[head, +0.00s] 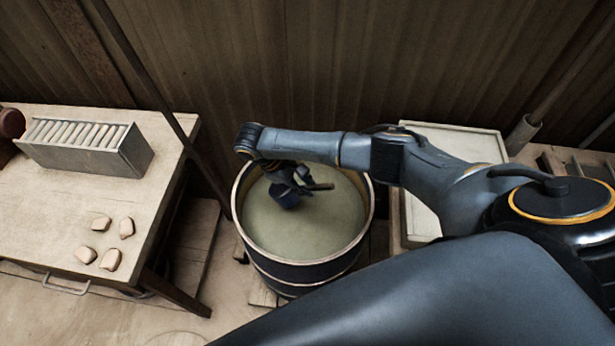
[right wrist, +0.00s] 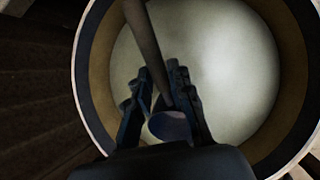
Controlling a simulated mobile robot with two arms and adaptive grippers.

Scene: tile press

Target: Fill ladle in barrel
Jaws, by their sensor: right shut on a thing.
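The barrel (head: 297,275) is dark with pale rims and stands on the floor in the middle of the head view. Greenish-grey liquid fills much of it. My right gripper (head: 300,186) is over the barrel's opening, inside its rim outline. In the right wrist view the handle (right wrist: 147,45) runs up from between the fingers (right wrist: 165,80), with the round barrel opening behind. I cannot tell whether the ladle's bowl touches the liquid. My left gripper is out of view.
A wooden table (head: 160,190) stands at the left with a metal rack (head: 95,158) of pale tiles and several loose pieces (head: 112,259). A pale tray-like surface (head: 470,140) lies right of the barrel, partly behind my right arm. A corrugated wall (head: 270,60) closes the back.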

